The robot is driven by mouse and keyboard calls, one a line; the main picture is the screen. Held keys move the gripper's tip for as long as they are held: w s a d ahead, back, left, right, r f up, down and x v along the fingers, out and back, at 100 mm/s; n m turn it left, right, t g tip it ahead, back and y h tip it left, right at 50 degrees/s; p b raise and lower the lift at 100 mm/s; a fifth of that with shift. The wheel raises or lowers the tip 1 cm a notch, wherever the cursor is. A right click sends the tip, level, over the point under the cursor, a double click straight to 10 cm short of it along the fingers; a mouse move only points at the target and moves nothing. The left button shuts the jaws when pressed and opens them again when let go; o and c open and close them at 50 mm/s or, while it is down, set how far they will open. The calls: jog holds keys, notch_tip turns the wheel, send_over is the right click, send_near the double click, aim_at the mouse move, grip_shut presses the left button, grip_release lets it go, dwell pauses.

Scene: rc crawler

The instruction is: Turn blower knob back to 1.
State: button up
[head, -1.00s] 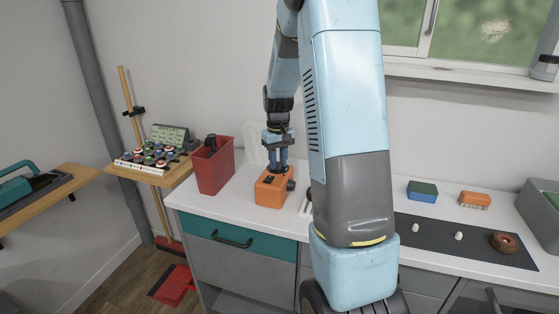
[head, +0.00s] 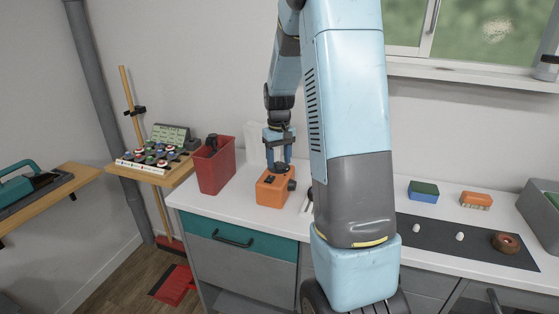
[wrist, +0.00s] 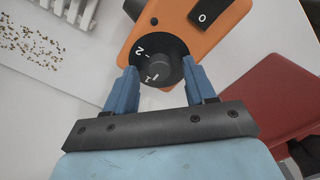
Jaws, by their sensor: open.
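The orange blower (head: 270,190) stands on the white counter, and part of its body (wrist: 215,40) fills the upper wrist view. Its round dark knob (wrist: 160,68) shows there with a white 2 and a mark like a 1 on the dial. I cannot clearly tell which number the knob points to. My gripper (head: 279,166) is above the blower in the head view. In the wrist view its blue fingers (wrist: 160,80) are open, one on each side of the knob. I cannot tell whether either finger touches it. A black switch marked 0 (wrist: 205,14) is beside the knob.
A red bin (head: 214,170) stands close to the left of the blower and shows at the right of the wrist view (wrist: 270,95). A dark mat (head: 470,247) with small items lies right of my arm. Dark specks (wrist: 30,50) lie on a pale surface.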

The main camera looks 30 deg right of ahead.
aim_at(279, 163)
notch_tip(279, 163, up, 13)
dwell(0.4)
dwell(0.4)
jog(key=s+a+r+t, duration=0.2)
jog(key=s+a+r, duration=0.2)
jog(key=s, duration=0.3)
jog(key=s+a+r+t, duration=0.1)
jog(key=s+a+r, duration=0.2)
jog(key=s+a, duration=0.35)
jog(key=s+a+f+t, duration=0.1)
jog(key=s+a+t, duration=0.1)
jog(key=s, duration=1.3)
jog(key=shift+a+t, duration=0.3)
